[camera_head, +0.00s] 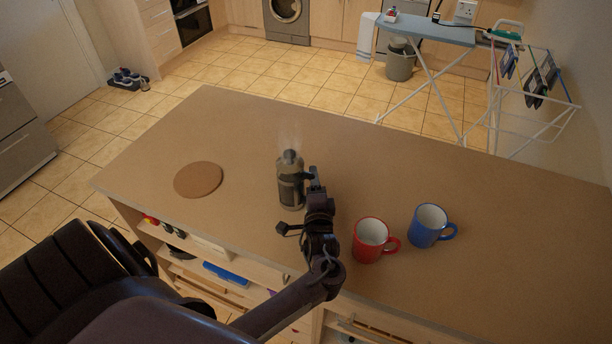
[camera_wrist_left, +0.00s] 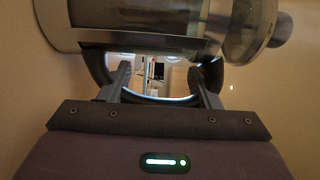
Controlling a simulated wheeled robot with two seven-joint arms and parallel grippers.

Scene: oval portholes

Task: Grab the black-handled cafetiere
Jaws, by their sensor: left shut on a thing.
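The cafetiere (camera_head: 290,181) is a metal-and-glass pot, upright on the brown worktop, with faint steam above its lid. My left gripper (camera_head: 314,182) reaches it from the front right and is shut on its black handle. In the left wrist view the pot's body (camera_wrist_left: 135,22) lies sideways across the top of the picture, and the black handle loop curves by the fingers of the left gripper (camera_wrist_left: 160,85). I cannot tell whether the pot's base touches the worktop. My right gripper is not in view.
A red mug (camera_head: 368,241) and a blue mug (camera_head: 427,226) stand to the right of my left wrist. A round cork-coloured mat (camera_head: 198,180) lies bare to the left of the pot. The worktop (camera_head: 480,190) is clear behind the pot and at the far right.

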